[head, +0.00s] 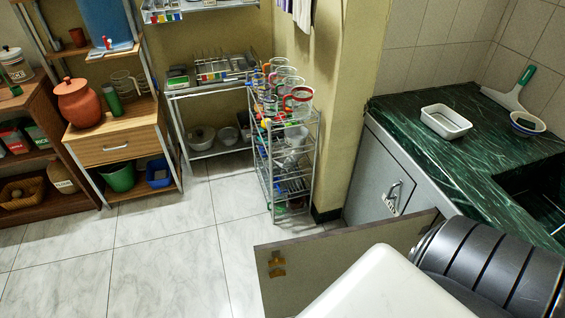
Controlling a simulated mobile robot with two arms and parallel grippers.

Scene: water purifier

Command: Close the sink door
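The sink door (325,253) stands open, swung out from the cabinet under the green marble counter. It is a grey-brown panel with a small brass fitting near its left end. White and dark ribbed parts of my own arm cover its lower right part, so its hinge side is hidden. The sink basin (545,190) is partly visible at the right edge. Neither of my grippers shows in the head view, and I cannot tell whether one touches the door.
A grey cabinet door (378,177) with a handle is shut left of the open door. The counter (455,150) holds a white tray (446,121), a bowl (527,124) and a squeegee (512,92). A wire rack (287,165) stands at the wall. The tiled floor (170,240) is clear.

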